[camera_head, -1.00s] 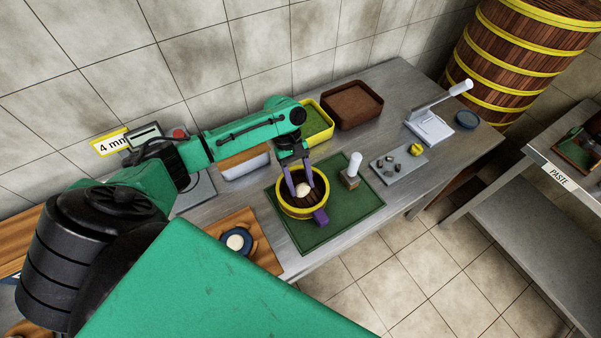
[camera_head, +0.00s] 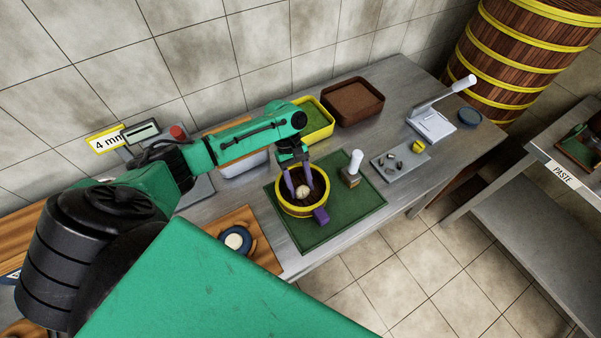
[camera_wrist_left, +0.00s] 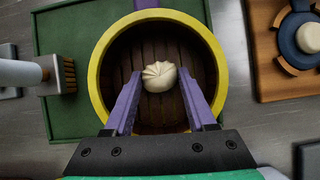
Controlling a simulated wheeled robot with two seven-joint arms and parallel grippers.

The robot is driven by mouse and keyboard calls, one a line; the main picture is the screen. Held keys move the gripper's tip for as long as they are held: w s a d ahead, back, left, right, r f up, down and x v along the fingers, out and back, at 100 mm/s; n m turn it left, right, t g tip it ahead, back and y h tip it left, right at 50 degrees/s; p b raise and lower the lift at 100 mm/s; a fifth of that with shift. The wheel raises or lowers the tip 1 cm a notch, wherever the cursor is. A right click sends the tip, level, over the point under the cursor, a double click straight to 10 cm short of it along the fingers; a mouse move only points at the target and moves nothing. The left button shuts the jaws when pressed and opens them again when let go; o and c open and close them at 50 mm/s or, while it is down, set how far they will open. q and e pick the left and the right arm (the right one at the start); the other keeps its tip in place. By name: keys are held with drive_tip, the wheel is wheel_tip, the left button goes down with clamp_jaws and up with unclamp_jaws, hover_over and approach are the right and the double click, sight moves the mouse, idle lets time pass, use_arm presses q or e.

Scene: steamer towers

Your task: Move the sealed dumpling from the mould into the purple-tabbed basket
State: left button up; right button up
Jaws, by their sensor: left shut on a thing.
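The purple-tabbed basket (camera_head: 281,205) is round and wooden with a yellow rim, and stands on a green mat. Its purple tab (camera_head: 321,215) faces the front right. My left gripper (camera_head: 303,190) points down inside it, shut on the pale pleated dumpling (camera_head: 303,192). In the left wrist view the dumpling (camera_wrist_left: 159,76) is between the purple fingertips, over the slatted floor; I cannot tell whether it touches the floor. A blue ring holding a white round piece (camera_head: 235,241) sits on a wooden board at the left. My right gripper is not in view.
A brush with a white handle (camera_head: 353,168) stands on the green mat (camera_head: 345,213) right of the basket. A grey tray (camera_head: 400,163), a lever press (camera_head: 433,124), a yellow bin (camera_head: 318,120) and a brown bin (camera_head: 352,102) stand further off. The mat's front right is clear.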

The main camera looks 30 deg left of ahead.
use_arm(q)
drive_tip(key=shift+f, duration=0.25)
drive_tip(key=o, duration=1.4)
drive_tip(key=b+v, duration=0.3)
drive_tip(key=v, duration=1.1)
drive_tip(key=shift+a+r, duration=0.15)
drive_tip(key=shift+r, duration=0.15)
